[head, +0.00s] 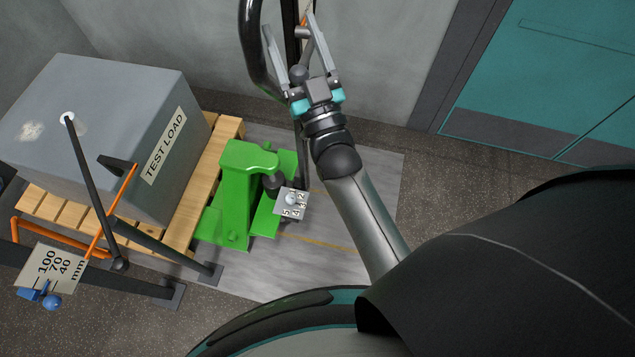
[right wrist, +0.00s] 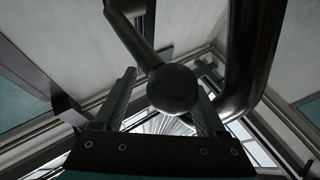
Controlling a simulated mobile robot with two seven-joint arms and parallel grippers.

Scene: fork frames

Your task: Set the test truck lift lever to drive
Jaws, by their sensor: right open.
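The green test truck (head: 240,190) stands at the pallet, with its black handle loop (head: 257,55) rising toward the top edge of the head view. My right gripper (head: 290,26) is up at this handle, its fingers open and pointing toward the top of the picture. In the right wrist view a dark ball knob (right wrist: 172,88) on a dark lever arm (right wrist: 135,28) shows in front of the open fingers, overlapping the gap between them. I cannot tell whether the fingers touch it. The lever's set position is not readable. My left gripper is out of view.
A grey test load block (head: 95,120) sits on a wooden pallet (head: 225,135) at left. A numbered plate (head: 290,203) is by the truck's base. Orange and dark bars with a mm scale (head: 48,268) stand at lower left. A wall is close behind the handle; a teal door (head: 550,80) is at right.

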